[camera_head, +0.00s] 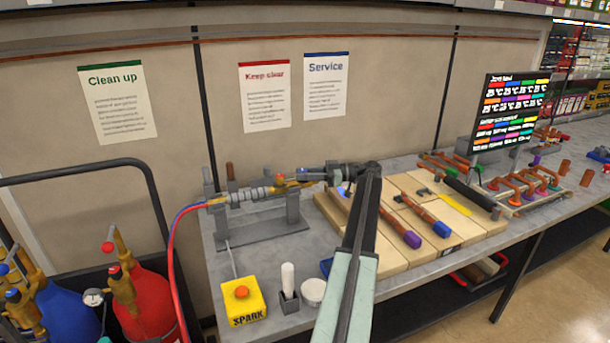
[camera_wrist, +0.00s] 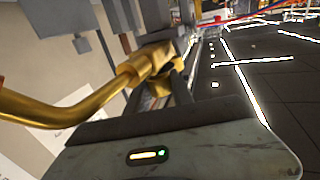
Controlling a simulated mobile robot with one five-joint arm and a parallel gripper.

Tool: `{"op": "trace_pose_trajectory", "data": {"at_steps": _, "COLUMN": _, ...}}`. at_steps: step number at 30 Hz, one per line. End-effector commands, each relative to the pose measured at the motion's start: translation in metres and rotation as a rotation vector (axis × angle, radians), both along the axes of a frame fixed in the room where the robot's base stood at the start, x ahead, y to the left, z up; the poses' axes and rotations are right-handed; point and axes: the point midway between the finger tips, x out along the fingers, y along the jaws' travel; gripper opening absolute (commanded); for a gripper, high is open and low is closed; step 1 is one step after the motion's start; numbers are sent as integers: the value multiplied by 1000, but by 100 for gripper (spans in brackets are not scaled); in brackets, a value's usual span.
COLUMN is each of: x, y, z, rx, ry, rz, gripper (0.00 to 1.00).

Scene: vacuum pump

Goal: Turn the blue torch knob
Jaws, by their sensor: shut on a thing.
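The torch (camera_head: 245,196) is a grey and brass body lying on a grey stand (camera_head: 292,212) at the left of the bench. A red hose and a blue hose run from its left end. An orange-red knob (camera_head: 280,177) shows on its top. The blue knob is not clearly visible in either view. My gripper (camera_head: 304,175) reaches in from the right at the torch's right part and is shut on it. In the wrist view a brass fitting (camera_wrist: 150,62) with a bent brass tube (camera_wrist: 60,112) lies at the jaws; the exact grip point is hidden.
A yellow SPARK box (camera_head: 243,300) with an orange button stands in front of the torch. Wooden blocks (camera_head: 400,245) holding copper pipes lie to the right. A black sign (camera_head: 508,108) stands farther right. Red and blue cylinders stand at the lower left.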

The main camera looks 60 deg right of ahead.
Motion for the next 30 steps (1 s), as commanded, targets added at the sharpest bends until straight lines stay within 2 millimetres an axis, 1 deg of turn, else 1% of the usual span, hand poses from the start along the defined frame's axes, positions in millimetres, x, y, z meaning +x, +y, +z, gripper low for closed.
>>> {"op": "trace_pose_trajectory", "data": {"at_steps": 9, "x": 2, "y": 0, "z": 0, "rx": 1, "ry": -1, "rz": 87, "gripper": 0}}
{"op": "trace_pose_trajectory", "data": {"at_steps": 23, "x": 2, "y": 2, "z": 0, "rx": 0, "ry": 0, "rz": 96, "gripper": 0}}
{"op": "trace_pose_trajectory", "data": {"at_steps": 24, "x": 2, "y": 2, "z": 0, "rx": 0, "ry": 0, "rz": 96, "gripper": 39}}
{"op": "trace_pose_trajectory", "data": {"at_steps": 25, "x": 2, "y": 2, "z": 0, "rx": 0, "ry": 0, "rz": 96, "gripper": 47}}
{"op": "trace_pose_trajectory", "data": {"at_steps": 26, "x": 2, "y": 1, "z": 0, "rx": 0, "ry": 0, "rz": 96, "gripper": 50}}
{"op": "trace_pose_trajectory", "data": {"at_steps": 30, "x": 1, "y": 1, "z": 0, "rx": 0, "ry": 0, "rz": 95, "gripper": 50}}
